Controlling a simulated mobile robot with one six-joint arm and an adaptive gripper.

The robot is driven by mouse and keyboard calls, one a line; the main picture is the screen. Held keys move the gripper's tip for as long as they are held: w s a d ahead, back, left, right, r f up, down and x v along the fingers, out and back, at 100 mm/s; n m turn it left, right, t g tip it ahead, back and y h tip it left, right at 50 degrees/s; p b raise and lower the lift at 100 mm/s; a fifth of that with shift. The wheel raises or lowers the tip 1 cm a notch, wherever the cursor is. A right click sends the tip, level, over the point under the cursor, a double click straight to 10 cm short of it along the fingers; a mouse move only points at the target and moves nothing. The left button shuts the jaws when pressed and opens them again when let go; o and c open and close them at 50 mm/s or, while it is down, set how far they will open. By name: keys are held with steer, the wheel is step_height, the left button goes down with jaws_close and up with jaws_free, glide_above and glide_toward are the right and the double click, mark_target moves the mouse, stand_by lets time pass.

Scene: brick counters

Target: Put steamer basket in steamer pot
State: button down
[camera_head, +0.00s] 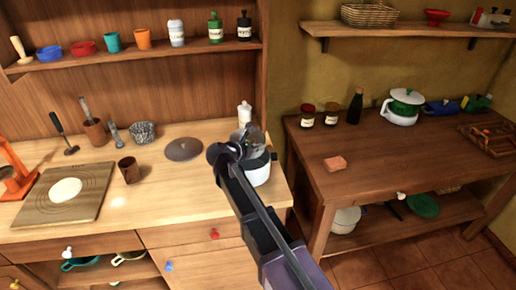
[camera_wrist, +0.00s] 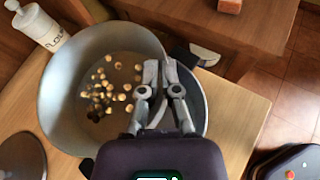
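The steamer basket (camera_wrist: 62,105) is a wide grey metal vessel with pale round spots across its bottom, apparently holes. It fills the left middle of the wrist view. In the head view the basket (camera_head: 256,139) is partly hidden behind my wrist. My gripper (camera_wrist: 161,68) has its fingers close together at the basket's right rim and appears shut on it. The steamer pot (camera_head: 258,174) is white with a dark handle and stands on the left counter, below the basket. In the wrist view the pot (camera_wrist: 199,104) shows only at the right, mostly covered by the basket.
A flat grey lid (camera_head: 183,149) lies left of the pot. A white flour jar (camera_head: 245,113) stands behind the basket. A brown cup (camera_head: 129,169) and a wooden board (camera_head: 62,194) are farther left. The counter's right edge is close to the pot.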

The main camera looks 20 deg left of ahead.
steer(key=shift+f+b, duration=0.45)
steer(key=c, duration=0.8)
jaws_free()
steer(key=shift+r, duration=0.15)
steer(key=shift+r+p, duration=0.4)
steer(key=shift+p, duration=0.15)
steer(key=p+v, duration=0.4)
steer(key=v, duration=0.8)
steer(key=shift+d, duration=0.1)
